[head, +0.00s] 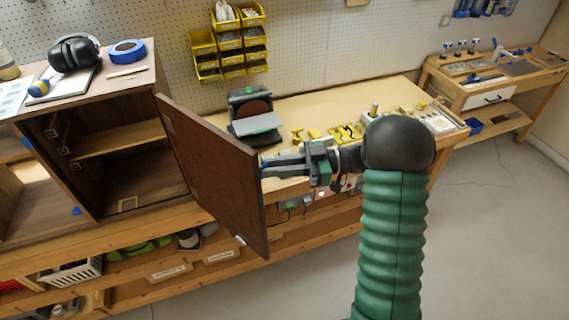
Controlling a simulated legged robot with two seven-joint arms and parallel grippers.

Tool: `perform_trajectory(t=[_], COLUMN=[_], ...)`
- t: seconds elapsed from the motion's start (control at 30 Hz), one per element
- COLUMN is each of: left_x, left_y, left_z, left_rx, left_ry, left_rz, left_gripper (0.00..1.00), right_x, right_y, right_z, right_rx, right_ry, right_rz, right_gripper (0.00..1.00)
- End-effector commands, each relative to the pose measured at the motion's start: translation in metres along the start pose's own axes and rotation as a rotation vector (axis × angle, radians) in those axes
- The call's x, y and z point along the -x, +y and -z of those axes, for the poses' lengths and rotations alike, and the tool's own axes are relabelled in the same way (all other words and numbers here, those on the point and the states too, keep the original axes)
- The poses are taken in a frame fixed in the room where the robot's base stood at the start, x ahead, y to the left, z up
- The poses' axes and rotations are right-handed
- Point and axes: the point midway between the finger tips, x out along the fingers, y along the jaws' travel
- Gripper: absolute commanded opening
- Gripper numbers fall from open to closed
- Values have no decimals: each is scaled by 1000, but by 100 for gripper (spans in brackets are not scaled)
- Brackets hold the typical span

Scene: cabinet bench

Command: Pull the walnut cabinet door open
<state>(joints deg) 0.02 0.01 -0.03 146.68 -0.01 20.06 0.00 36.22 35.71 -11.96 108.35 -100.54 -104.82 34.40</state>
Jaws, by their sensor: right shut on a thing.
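The walnut cabinet (172,203) stands on the bench at the left, with its right compartment uncovered. Its walnut door (215,180) is swung wide out from the right side, and its inner face shows. A small pale fitting (240,240) sits near the door's lower free corner. My right gripper (268,171) is at the door's free edge, on its outer side. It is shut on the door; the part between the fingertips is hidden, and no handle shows. My left gripper is not in view.
Earmuffs (75,52) and blue tape (127,52) lie on the cabinet top. A sander (252,115) and yellow clamps (345,132) are on the bench behind the door and my right arm.

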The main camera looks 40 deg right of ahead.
Motion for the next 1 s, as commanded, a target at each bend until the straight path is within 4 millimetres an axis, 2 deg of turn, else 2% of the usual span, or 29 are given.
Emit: perform_trajectory(t=[0.03,0.3,0.33,0.4,1.0], left_x=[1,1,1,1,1], left_y=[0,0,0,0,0], left_z=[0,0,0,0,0], left_rx=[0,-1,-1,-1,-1], left_ry=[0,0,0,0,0], left_rz=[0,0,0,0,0], left_gripper=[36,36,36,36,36], right_x=[-1,2,2,2,9], right_y=[7,10,10,9,8], right_z=[4,2,2,3,2], right_rx=[15,12,12,12,11], right_ry=[8,11,11,11,15], right_rz=[-10,-10,-10,-10,-14], right_gripper=[0,0,20,25,25])
